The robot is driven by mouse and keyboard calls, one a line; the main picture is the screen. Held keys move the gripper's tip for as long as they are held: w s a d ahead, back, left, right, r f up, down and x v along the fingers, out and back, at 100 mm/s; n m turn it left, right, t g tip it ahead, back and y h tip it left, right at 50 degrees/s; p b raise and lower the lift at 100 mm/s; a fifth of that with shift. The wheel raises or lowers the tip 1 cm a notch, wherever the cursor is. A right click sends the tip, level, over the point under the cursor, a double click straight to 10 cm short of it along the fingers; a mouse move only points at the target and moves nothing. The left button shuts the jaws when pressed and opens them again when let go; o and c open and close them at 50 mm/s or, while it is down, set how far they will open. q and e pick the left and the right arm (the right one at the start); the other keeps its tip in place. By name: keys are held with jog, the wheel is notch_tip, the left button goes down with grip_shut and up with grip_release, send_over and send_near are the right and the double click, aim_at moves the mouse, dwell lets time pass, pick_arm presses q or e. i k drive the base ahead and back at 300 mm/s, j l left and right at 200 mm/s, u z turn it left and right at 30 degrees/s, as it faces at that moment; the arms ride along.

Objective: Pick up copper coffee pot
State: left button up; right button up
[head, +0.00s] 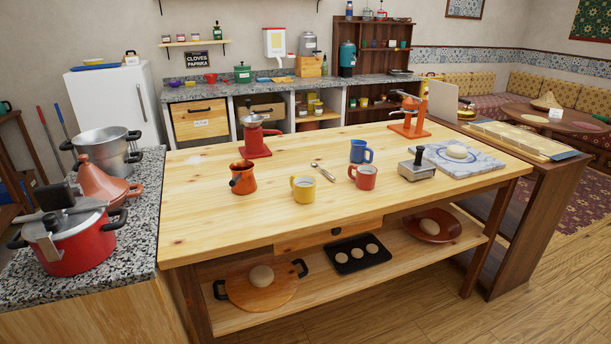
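The copper coffee pot (243,178) is a small orange-brown pot with a darker opening. It stands upright on the left part of the wooden table (215,222), to the left of a yellow mug (303,189). A stub that looks like its handle shows at its left side. Nothing touches it that I can see. Neither of my grippers is in the head view.
A red mug (363,177), blue mug (361,151), spoon (323,172) and red grinder (255,137) stand or lie near the pot. A granite counter (138,215) with a red pressure cooker (78,247) is at left. The table front is clear.

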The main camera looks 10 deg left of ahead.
aim_at(243, 181)
jog(key=u, duration=0.45)
jog(key=i+l+u, duration=0.15)
jog(key=l+u, duration=0.25)
jog(key=i+l+u, duration=0.1)
jog(key=l+u, duration=0.6)
jog(key=l, duration=0.7)
